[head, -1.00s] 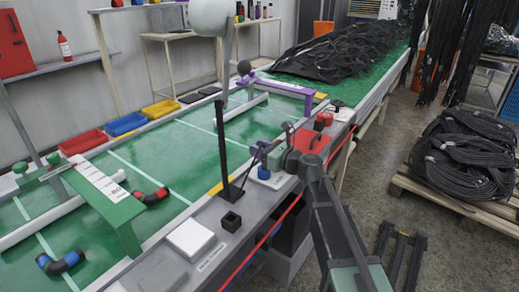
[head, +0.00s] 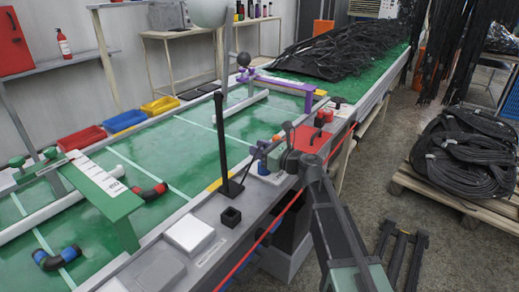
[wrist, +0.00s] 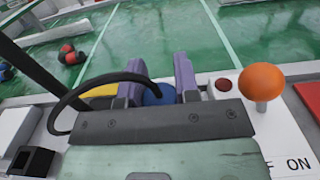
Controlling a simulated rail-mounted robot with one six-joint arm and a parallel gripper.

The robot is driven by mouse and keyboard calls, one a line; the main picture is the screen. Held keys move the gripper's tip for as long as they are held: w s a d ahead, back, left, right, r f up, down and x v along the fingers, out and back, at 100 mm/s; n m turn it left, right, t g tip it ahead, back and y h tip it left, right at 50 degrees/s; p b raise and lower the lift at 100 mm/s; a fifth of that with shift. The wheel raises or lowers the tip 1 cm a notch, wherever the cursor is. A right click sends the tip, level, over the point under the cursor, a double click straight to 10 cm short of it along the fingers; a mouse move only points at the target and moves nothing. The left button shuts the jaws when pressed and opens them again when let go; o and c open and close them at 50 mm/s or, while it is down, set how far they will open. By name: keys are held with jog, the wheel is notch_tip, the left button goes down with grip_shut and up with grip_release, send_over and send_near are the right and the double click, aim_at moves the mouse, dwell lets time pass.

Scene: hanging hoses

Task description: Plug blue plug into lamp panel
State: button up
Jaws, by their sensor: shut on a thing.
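My gripper (wrist: 160,80) has two purple fingers, shut on the blue plug (wrist: 157,95), which shows between them in the wrist view. A black cable (wrist: 82,88) loops from the plug area to the left. The pale lamp panel (wrist: 240,112) is just right of the fingers, with a dark red lamp (wrist: 224,84) and an orange ball knob (wrist: 262,82). The plug's lower end is hidden behind the gripper body, so I cannot tell whether it sits in a socket. In the head view my gripper (head: 260,151) is low over the bench edge beside a red block.
A black upright post (head: 222,145) and a small black square holder (head: 231,217) stand left of my gripper. A red box (head: 311,142) is close on the right. The green conveyor (head: 180,165) lies behind, with red and blue hose pieces on it.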

jog(key=shift+f+b, duration=0.8)
jog(key=shift+f, duration=0.1)
jog(key=o, duration=1)
jog(key=v, duration=1)
jog(key=shift+s+d, duration=0.3)
